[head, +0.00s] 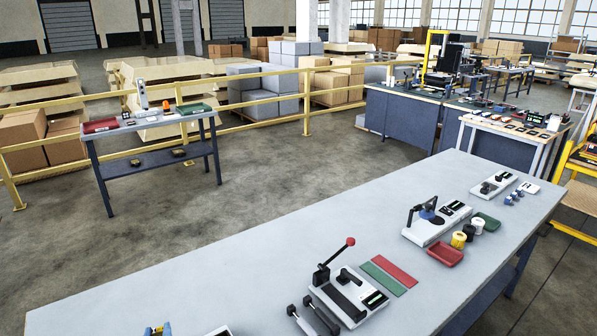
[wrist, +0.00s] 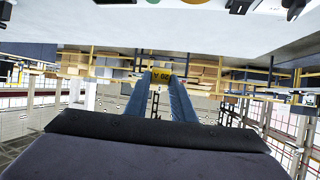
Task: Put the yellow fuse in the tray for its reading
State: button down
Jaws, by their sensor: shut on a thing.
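The yellow fuse (wrist: 161,75) shows in the wrist view between the two blue fingertips of my gripper (wrist: 160,82); its face has dark marking that looks like "20 A". My gripper is shut on it and holds it clear of any surface. In the head view a small blue and yellow shape (head: 157,330) is cut off by the bottom edge; I cannot tell if it is my gripper. A red tray (head: 445,254) and a green tray (head: 486,221) lie on the right part of the grey table (head: 250,262). Both look empty.
A device with a dark clamp (head: 436,222) stands left of the trays, with yellow and white spools (head: 458,240) between. A red-knobbed lever device (head: 349,297) stands nearer, beside green and red strips (head: 390,273). Another bench (head: 150,125) holds red and green items. The table's left part is bare.

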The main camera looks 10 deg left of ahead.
jog(key=w+d+f+m+g+h, duration=0.1)
jog(key=d+f+m+h, duration=0.3)
jog(key=d, duration=1.3)
jog(key=w+d+f+m+g+h, duration=0.1)
jog(key=d+f+m+h, duration=0.3)
jog(key=d, duration=1.4)
jog(key=w+d+f+m+g+h, duration=0.1)
jog(key=d+f+m+h, duration=0.3)
jog(key=d, duration=1.3)
jog(key=w+m+h, duration=0.1)
jog(key=m+h, duration=0.3)
jog(key=shift+w+d+f+m+h, duration=0.3)
jog(key=shift+w+f+m+h, duration=0.05)
jog(key=shift+f+m+h, duration=0.05)
jog(key=shift+a, duration=0.1)
